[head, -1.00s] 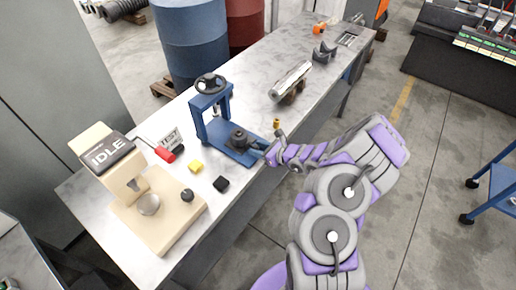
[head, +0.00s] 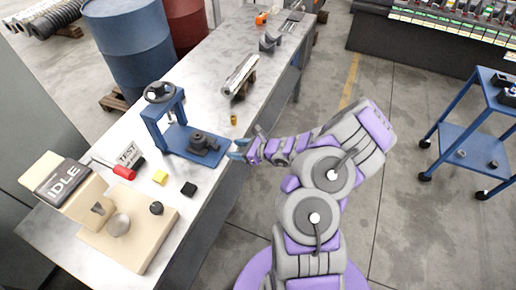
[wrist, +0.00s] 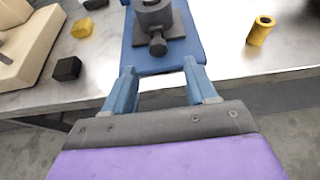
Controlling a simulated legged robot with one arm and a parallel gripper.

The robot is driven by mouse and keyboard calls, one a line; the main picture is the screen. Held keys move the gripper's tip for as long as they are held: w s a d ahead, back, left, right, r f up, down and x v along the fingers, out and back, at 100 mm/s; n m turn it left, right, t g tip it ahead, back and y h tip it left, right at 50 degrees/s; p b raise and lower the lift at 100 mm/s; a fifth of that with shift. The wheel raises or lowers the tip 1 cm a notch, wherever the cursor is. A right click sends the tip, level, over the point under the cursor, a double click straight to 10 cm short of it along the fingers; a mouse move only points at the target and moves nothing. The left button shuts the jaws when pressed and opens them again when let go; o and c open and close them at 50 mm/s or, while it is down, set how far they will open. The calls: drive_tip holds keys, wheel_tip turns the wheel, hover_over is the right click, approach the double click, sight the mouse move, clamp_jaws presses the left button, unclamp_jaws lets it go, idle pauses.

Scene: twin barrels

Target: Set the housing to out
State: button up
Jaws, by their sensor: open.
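A dark grey round housing with a square flange and a side knob (head: 203,144) sits on the blue base of a hand press (head: 177,136). In the wrist view the housing (wrist: 154,18) is straight ahead at the top, its upper part cut off by the frame. My gripper (head: 239,149) is open and empty at the table's near edge, just right of the press base. In the wrist view its blue fingers (wrist: 160,80) are spread, with the near end of the blue base between and beyond them. The fingers look apart from the housing.
A brass bushing (head: 233,119), yellow block (head: 160,177) and black block (head: 189,189) stand nearby. A metal cylinder (head: 240,75) lies farther along the metal table (head: 207,92).

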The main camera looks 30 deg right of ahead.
drive_tip(key=p+v, duration=0.1)
drive_tip(key=v, duration=0.8)
drive_tip(key=shift+s+d+p, duration=0.2)
drive_tip(key=shift+p, duration=0.2)
drive_tip(key=s+a+r+n+g+y, duration=0.1)
drive_tip(key=a+r+n+g+y, duration=0.15)
drive_tip(key=a+r+n, duration=0.45)
drive_tip(key=s+a+r+n+g+y, duration=0.2)
drive_tip(key=a+r+n+g, duration=0.25)
drive_tip(key=a+r, duration=0.4)
drive_tip(key=s+a+r+n+g+h, duration=0.2)
drive_tip(key=s+a+n+g, duration=0.1)
drive_tip(key=s+a+n, duration=0.35)
drive_tip(key=s+a+r+n+g+h, duration=0.25)
drive_tip(key=s+n+h, duration=0.35)
drive_tip(key=s, duration=0.6)
drive_tip(key=s+d+r+n+h, duration=0.3)
drive_tip(key=s+d+n+h, duration=0.1)
drive_tip(key=s+d, duration=0.3)
drive_tip(key=shift+s+d+n, duration=0.4)
drive_tip(key=shift+s, duration=0.45)
